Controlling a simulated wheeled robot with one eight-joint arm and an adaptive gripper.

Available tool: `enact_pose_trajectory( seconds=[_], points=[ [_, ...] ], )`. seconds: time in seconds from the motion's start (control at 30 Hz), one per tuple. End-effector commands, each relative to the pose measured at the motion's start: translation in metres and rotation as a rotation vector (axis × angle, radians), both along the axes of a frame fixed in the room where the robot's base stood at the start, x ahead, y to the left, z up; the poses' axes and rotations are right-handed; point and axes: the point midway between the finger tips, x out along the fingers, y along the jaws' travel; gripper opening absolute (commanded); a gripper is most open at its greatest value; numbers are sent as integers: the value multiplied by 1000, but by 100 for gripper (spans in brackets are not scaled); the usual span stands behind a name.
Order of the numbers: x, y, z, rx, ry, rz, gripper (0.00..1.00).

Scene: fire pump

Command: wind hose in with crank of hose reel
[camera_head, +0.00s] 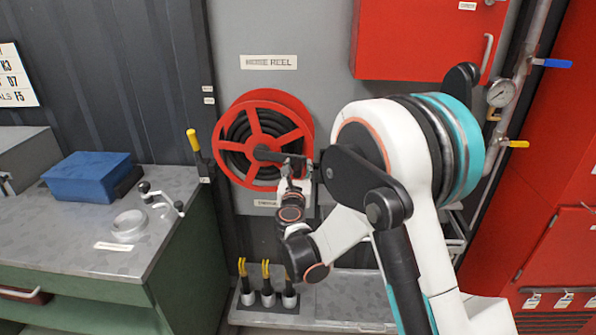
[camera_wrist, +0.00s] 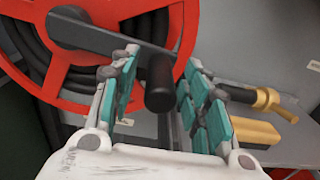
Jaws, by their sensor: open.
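The hose reel (camera_head: 246,112) is a red spoked wheel with black hose coiled inside, on the grey wall panel in the head view. It also shows in the wrist view (camera_wrist: 88,85). The dark crank arm (camera_wrist: 100,38) runs from the hub to the right and ends in a black cylindrical handle (camera_wrist: 159,84). In the head view the crank (camera_head: 272,155) points right, its end partly hidden by my gripper. My gripper (camera_wrist: 160,88) is open, with its teal-padded fingers on either side of the handle. I cannot tell whether they touch it.
A brass nozzle (camera_wrist: 268,102) and a yellow piece (camera_wrist: 240,132) lie behind the right finger. A red cabinet (camera_head: 425,40) hangs above right. A workbench (camera_head: 85,235) with a blue box (camera_head: 88,177) stands left. A low shelf (camera_head: 345,300) is below.

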Motion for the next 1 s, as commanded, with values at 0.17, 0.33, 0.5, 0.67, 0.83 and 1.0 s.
enact_pose_trajectory(
  seconds=[0.17, 0.33, 0.5, 0.67, 0.83, 1.0],
  points=[
    [9, 0, 0, 0, 0, 0, 43],
    [10, 0, 0, 0, 0, 0, 43],
    [10, 0, 0, 0, 0, 0, 25],
    [9, 0, 0, 0, 0, 0, 0],
    [9, 0, 0, 0, 0, 0, 0],
    [10, 1, -7, 0, 0, 0, 0]
  ],
)
